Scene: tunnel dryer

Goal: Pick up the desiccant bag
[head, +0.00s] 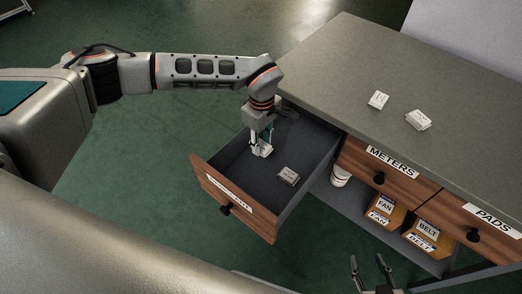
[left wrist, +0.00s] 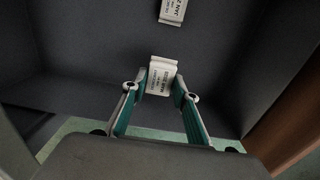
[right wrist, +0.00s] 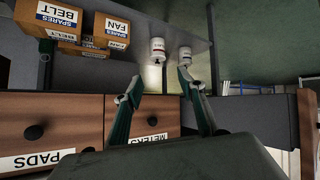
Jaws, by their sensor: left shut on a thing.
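My left gripper (head: 262,146) reaches down into the open drawer (head: 234,155). It is shut on a small white desiccant bag (left wrist: 161,78) with dark print, which shows between its fingertips in the left wrist view. In the head view this bag is partly hidden by the gripper. A second, similar bag (head: 288,175) lies on the drawer floor to the right, and it also shows at the top of the left wrist view (left wrist: 173,10). My right gripper (head: 371,272) is open and empty in front of the cabinet, low in the head view.
Two white packets (head: 378,100) (head: 418,120) lie on the grey cabinet top (head: 340,70). Shut drawers marked METERS (head: 365,172) and PADS (head: 470,228) are to the right. Below them, a shelf holds FAN (head: 385,210) and BELT (head: 428,236) boxes and white containers (head: 340,176).

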